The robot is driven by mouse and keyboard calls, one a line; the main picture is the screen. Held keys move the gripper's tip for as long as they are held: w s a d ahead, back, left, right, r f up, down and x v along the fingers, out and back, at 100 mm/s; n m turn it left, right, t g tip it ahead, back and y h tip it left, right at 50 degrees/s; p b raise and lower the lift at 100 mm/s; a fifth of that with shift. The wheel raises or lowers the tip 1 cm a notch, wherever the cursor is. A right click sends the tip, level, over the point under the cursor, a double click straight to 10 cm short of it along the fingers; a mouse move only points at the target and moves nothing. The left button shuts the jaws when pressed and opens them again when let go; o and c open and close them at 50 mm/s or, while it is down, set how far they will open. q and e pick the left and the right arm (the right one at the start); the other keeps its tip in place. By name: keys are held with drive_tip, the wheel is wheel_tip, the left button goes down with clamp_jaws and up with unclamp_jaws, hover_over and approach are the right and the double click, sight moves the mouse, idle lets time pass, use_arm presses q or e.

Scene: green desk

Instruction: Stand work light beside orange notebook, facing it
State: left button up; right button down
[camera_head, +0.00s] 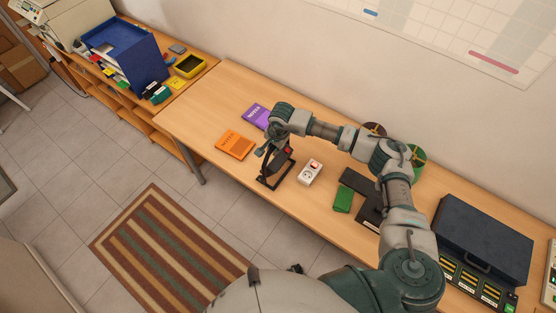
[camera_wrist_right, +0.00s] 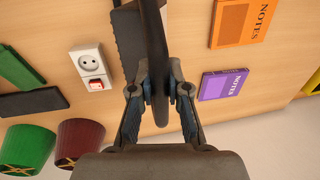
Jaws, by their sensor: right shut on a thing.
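The orange notebook (camera_head: 235,145) lies flat on the wooden desk near its front edge, left of my right gripper; it also shows in the right wrist view (camera_wrist_right: 241,22). The black work light (camera_head: 286,175) is at the desk's front edge, right of the orange notebook and apart from it. My right gripper (camera_head: 269,147) is shut on its dark upright part (camera_wrist_right: 155,40), with a finger on each side in the right wrist view. The arm partly hides the light, so I cannot tell which way its head faces or whether its base touches the desk. My left gripper is not in view.
A purple notebook (camera_head: 257,116) lies behind the orange one. A white socket block (camera_head: 310,172) is close right of the light. A green box (camera_head: 343,199) and a dark case (camera_head: 484,238) stand farther right. The desk left of the orange notebook is clear.

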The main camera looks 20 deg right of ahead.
drive_tip(key=shift+d+f+b, duration=0.15)
drive_tip(key=shift+f+b, duration=0.1)
drive_tip(key=shift+b, duration=0.4)
idle(0.8)
drive_tip(key=c, duration=1.1)
unclamp_jaws()
drive_tip(key=shift+o, duration=0.2)
